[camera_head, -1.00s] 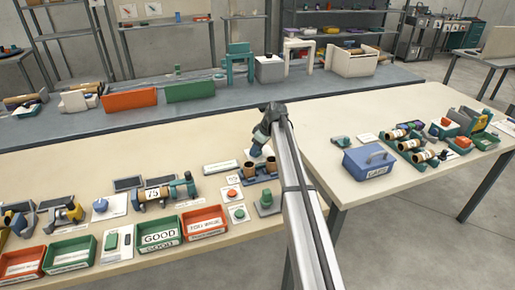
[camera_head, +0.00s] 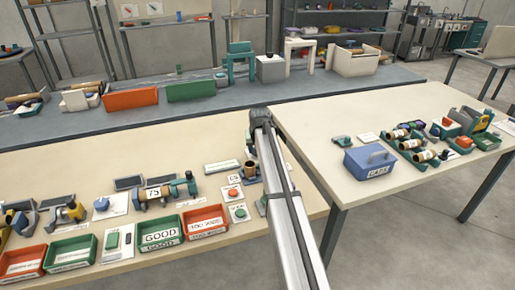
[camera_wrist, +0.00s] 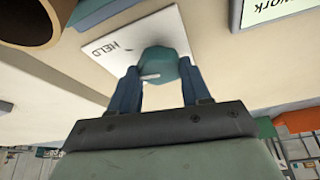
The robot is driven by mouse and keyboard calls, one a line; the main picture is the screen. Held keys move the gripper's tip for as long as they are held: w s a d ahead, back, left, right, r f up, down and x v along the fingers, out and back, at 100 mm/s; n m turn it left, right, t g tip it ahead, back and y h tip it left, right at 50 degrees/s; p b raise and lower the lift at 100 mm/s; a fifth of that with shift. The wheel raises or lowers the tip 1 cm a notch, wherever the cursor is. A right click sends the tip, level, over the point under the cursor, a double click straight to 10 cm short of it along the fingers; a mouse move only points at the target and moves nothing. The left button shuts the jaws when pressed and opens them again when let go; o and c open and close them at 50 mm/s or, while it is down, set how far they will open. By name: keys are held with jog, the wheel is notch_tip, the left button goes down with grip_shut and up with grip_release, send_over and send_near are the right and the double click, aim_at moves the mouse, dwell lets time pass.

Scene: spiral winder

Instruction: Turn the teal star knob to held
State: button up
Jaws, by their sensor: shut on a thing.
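The teal star knob (camera_wrist: 166,64) sits on a white plate (camera_wrist: 98,52) lettered HELD in the wrist view. The HELD lettering is left of the knob, and a small pale mark shows on the knob's near edge. My gripper (camera_wrist: 160,82) has its two blue fingers on either side of the knob, shut on it. In the head view my arm hides the gripper and the knob.
A brown tube (camera_wrist: 25,20) is close by at the wrist view's upper left. In the head view, red (camera_head: 206,222) and green (camera_head: 160,232) trays line the bench front. A blue box (camera_head: 370,162) stands on the right table.

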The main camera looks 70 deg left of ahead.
jog(key=shift+s+m+t+h, duration=0.1)
jog(key=shift+m+t+h, duration=0.35)
jog(key=shift+m, duration=1.15)
jog(key=o, duration=1.1)
jog(key=shift+t+y, duration=0.25)
jog(key=shift+c, duration=0.2)
jog(key=shift+r, duration=0.1)
jog(key=v, duration=1.3)
jog(key=shift+r, duration=0.35)
